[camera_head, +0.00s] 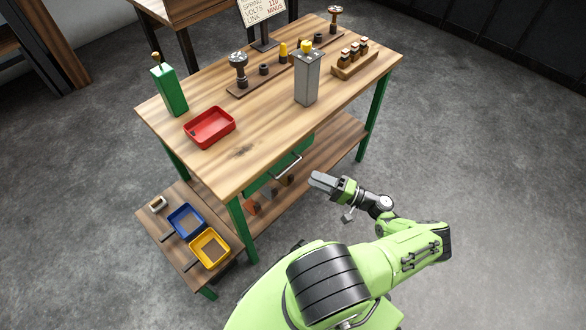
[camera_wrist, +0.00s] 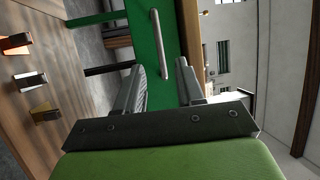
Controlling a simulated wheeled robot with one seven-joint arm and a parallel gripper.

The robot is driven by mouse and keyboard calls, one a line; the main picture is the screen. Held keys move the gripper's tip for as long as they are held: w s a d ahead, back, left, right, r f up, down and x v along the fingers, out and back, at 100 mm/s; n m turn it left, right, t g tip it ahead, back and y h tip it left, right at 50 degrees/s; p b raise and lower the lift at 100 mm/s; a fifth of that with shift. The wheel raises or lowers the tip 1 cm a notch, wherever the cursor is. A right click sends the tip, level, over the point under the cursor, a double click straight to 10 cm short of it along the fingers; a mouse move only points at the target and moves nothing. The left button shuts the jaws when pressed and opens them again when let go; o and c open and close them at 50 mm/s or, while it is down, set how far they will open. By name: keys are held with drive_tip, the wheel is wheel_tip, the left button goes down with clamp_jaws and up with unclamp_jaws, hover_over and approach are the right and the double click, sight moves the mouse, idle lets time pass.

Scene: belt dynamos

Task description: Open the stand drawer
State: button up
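The stand is a wooden-topped table (camera_head: 255,150) with green legs. Its green drawer (camera_head: 262,181) sits under the front edge of the top and looks shut. A grey bar handle (camera_head: 288,166) runs along the drawer front. In the wrist view the handle (camera_wrist: 160,45) stands upright against the green front (camera_wrist: 140,30). My gripper (camera_head: 316,180) is just in front and to the right of the handle, apart from it. In the wrist view my gripper (camera_wrist: 160,80) is open, with its fingers on either side of the handle's line and nothing between them.
A lower shelf (camera_head: 318,150) holds small blocks under the drawer. A low bench (camera_head: 185,245) with a blue tray (camera_head: 186,220) and a yellow tray (camera_head: 210,248) stands at left. The floor at right is clear.

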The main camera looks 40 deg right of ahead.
drive_tip(key=x, duration=0.8)
drive_tip(key=shift+w, duration=0.15)
clamp_jaws()
